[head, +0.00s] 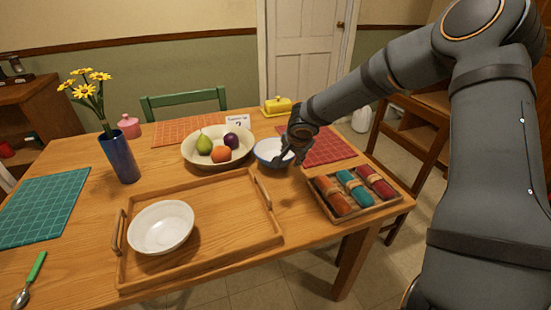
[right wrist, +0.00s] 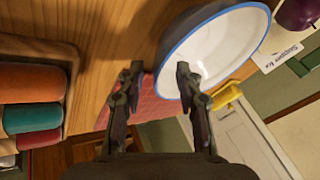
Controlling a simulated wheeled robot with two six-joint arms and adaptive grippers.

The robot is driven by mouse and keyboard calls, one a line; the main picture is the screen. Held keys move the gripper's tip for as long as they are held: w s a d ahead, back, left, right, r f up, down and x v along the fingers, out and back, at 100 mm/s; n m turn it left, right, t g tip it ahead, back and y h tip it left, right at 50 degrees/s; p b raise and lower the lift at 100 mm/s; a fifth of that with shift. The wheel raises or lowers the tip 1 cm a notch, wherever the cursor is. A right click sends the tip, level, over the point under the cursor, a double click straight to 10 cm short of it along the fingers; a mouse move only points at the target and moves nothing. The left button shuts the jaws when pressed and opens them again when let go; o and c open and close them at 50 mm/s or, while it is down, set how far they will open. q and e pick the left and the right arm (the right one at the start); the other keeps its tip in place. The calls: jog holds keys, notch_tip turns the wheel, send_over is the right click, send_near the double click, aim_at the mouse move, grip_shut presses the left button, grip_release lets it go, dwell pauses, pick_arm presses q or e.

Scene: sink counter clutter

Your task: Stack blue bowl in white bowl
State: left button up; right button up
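The blue bowl (head: 268,150), white inside with a blue rim, stands upright on the table right of the fruit bowl; it also shows in the right wrist view (right wrist: 220,45). My right gripper (head: 281,160) is at its right side, pointing down. In the right wrist view my right gripper (right wrist: 159,72) has its fingers apart, one over the bowl's inside and one outside, with the rim between them. The white bowl (head: 160,227) sits upright and empty in the left part of the wooden tray (head: 235,215). My left gripper is not in view.
A fruit bowl (head: 190,158) stands just left of the blue bowl. A box of rolled napkins (head: 390,202) lies at the right edge. A blue vase (head: 120,158) with yellow flowers stands at the left. The tray's right part is clear.

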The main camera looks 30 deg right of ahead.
jog(key=shift+x, duration=1.05)
jog(key=shift+s+r, duration=0.1)
grip_shut()
